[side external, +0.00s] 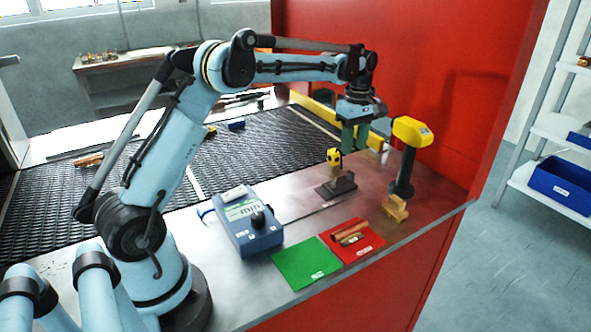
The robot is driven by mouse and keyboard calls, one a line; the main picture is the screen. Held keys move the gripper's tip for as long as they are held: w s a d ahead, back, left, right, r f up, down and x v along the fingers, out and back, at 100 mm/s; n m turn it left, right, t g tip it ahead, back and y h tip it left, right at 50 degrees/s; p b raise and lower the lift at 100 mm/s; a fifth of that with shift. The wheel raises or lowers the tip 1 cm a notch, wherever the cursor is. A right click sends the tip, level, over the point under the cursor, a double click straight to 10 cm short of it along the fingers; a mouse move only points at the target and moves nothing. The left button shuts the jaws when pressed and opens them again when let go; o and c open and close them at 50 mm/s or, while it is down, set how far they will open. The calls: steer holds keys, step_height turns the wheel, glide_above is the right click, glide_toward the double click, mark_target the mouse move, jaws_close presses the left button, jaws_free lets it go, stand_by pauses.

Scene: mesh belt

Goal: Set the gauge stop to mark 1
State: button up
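A dark block (337,187) sits on the grey metal bench top, with a yellow-and-black piece (334,157) standing above it; it may be the gauge stop, but I cannot tell for sure. A thin line or slot runs along the bench to its left. No mark numbers are readable. My gripper (355,148) points down just behind and right of the yellow piece. Its two green fingers show a narrow gap, with nothing visible between them. I cannot tell whether they touch the yellow piece.
A blue instrument (248,222) with a dark knob stands left. Green (306,263) and red (364,247) mats lie in front, brown pieces on the red. A yellow handheld tool (409,135) stands right, near a wooden block (396,209). A black mesh belt (255,150) lies behind.

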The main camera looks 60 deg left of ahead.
mark_target(351, 172)
step_height(351, 172, down, 8)
steer(key=shift+f, duration=0.1)
stand_by(0.4)
jaws_close()
